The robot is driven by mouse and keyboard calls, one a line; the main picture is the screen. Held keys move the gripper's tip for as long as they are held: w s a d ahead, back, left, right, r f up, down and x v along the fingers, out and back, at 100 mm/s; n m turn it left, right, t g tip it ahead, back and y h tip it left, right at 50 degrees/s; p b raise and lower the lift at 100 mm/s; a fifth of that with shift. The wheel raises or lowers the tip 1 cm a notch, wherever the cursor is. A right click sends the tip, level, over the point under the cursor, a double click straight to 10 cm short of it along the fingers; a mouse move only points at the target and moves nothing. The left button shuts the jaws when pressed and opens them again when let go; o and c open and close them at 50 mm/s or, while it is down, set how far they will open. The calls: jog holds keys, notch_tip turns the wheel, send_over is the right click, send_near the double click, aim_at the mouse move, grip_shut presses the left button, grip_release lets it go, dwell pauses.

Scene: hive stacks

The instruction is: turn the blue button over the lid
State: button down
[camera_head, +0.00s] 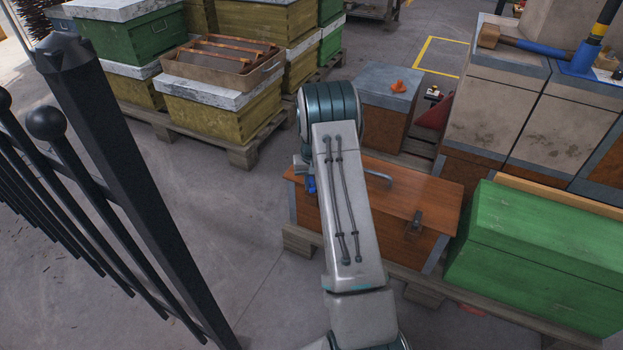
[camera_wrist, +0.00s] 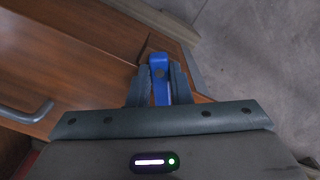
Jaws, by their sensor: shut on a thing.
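The blue button (camera_wrist: 158,67) is a small blue turn piece at the edge of the wooden box, seen in the wrist view between my fingers. My gripper (camera_wrist: 158,85) is shut on it, one dark finger on each side. In the head view a bit of blue (camera_head: 311,185) shows at the box's left end, beside my arm, which hides most of my gripper. The lid (camera_head: 410,190) is the reddish-brown wooden top of the box, with a grey metal handle. The lid lies flat on the box. Whether the button overlaps the lid is hard to tell.
The box stands on a wooden pallet (camera_head: 300,240). A green box (camera_head: 540,255) is close on its right. A grey-topped hive (camera_head: 385,90) with an orange item stands behind. A black metal fence (camera_head: 130,170) is at the left. Grey floor is free between fence and pallet.

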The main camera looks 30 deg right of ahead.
jog(key=m+p, duration=0.2)
jog(key=m, duration=0.4)
jog(key=shift+s, duration=0.1)
jog(key=shift+m, duration=0.4)
dwell(0.3)
jog(key=c, duration=1.3)
grip_release()
notch_tip(320, 180, up, 14)
jog(key=p, duration=0.4)
jog(key=shift+f, duration=0.1)
